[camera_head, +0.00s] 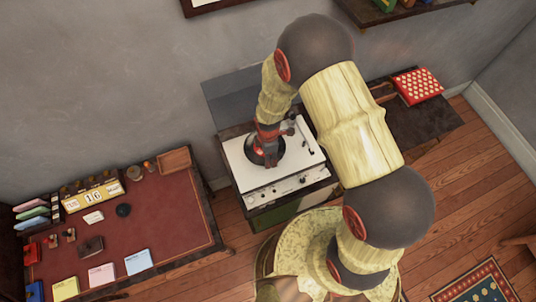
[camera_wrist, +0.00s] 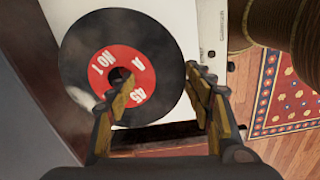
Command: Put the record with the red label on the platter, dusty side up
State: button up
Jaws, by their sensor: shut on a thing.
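The black record (camera_wrist: 88,50) has a red label reading "A", "NO 1" and "45". Pale dusty smudges show on its upward face. My gripper (camera_wrist: 160,80) is shut on this record, with one finger at the large centre hole and the other at the right rim. In the head view the record (camera_head: 278,157) is over the white turntable (camera_head: 240,165), under my gripper (camera_head: 267,143). The platter is hidden beneath the record. I cannot tell whether the record touches it.
The turntable's tonearm (camera_head: 309,147) is at its right side, with a raised clear lid (camera_head: 230,97) behind. A desk (camera_head: 170,215) with cards and a calendar (camera_head: 92,197) stands left. A red patterned box (camera_head: 418,85) lies on the right-hand table.

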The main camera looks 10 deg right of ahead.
jog(key=o, duration=1.4)
jog(key=shift+o, duration=0.2)
notch_tip(320, 180, up, 12)
dwell(0.5)
